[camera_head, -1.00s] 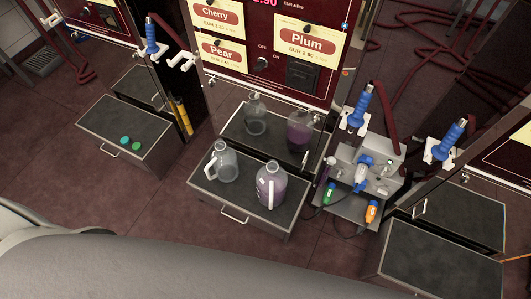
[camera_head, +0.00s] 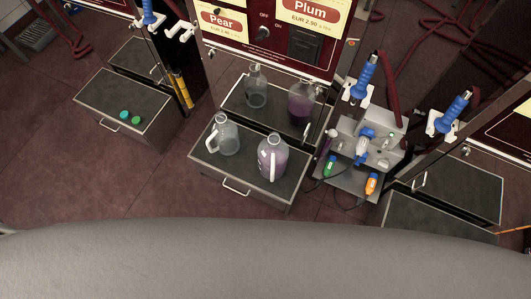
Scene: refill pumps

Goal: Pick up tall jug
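Two jugs with white handles stand upright on the pulled-out tray (camera_head: 205,163) below the pump cabinet. One is a clear, apparently empty jug (camera_head: 229,143) at the back left of the tray. The other, a jug with purplish contents (camera_head: 278,163), stands at the front right with its handle towards me. I cannot tell for certain which is the tall jug. Two similar jug shapes, one clear (camera_head: 256,94) and one purple (camera_head: 300,103), show behind them and look like reflections in the cabinet front. Neither of my grippers is in view.
Blue-handled nozzles (camera_head: 362,78) hang on both sides of the cabinet. A grey metal stand (camera_head: 384,152) with green and orange-tipped tools is close to the right of the tray. Another tray (camera_head: 95,105) with two green caps is at the left. The floor (camera_head: 100,190) before it is clear.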

